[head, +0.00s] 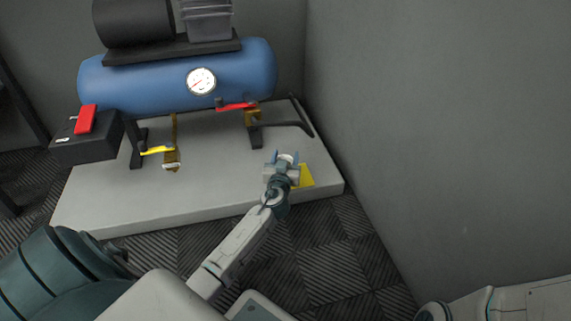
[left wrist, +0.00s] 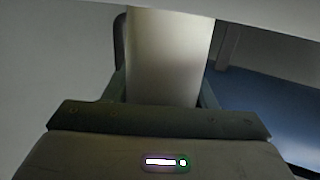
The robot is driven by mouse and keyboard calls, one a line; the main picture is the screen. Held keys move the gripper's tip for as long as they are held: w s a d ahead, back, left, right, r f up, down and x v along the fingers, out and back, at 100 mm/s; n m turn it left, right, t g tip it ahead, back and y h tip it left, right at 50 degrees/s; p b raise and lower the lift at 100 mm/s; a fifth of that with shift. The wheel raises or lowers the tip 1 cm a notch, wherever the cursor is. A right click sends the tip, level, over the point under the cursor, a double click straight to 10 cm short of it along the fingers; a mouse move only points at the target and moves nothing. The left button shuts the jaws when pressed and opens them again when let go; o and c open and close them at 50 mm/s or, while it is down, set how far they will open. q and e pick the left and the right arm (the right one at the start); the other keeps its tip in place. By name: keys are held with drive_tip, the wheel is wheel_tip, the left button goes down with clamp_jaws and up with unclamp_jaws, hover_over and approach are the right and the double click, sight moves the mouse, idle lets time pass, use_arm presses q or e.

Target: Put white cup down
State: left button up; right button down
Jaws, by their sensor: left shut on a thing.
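The white cup (head: 287,158) is held between the blue-grey fingers of my left gripper (head: 285,160), over the right front part of the pale platform. In the left wrist view the cup (left wrist: 168,55) fills the space between the fingers, and my left gripper (left wrist: 163,90) is shut on it. The cup's base is hidden in the head view, so I cannot tell whether it touches the platform. A yellow square (head: 307,176) lies on the platform just right of the gripper, partly covered by it. My right gripper is out of view.
A blue compressor tank (head: 180,78) with a gauge, a red lever (head: 236,105) and a yellow lever (head: 157,150) stands on the platform (head: 110,205). A black box (head: 88,140) is at left. A grey wall (head: 440,130) rises close on the right. The platform's front left is clear.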

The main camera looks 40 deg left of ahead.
use_arm(q)
drive_tip(key=shift+f, duration=0.1)
drive_tip(key=o, duration=1)
drive_tip(key=shift+c, duration=0.2)
drive_tip(key=p+v, duration=0.3)
drive_tip(key=v, duration=0.9)
drive_tip(key=shift+p, duration=0.4)
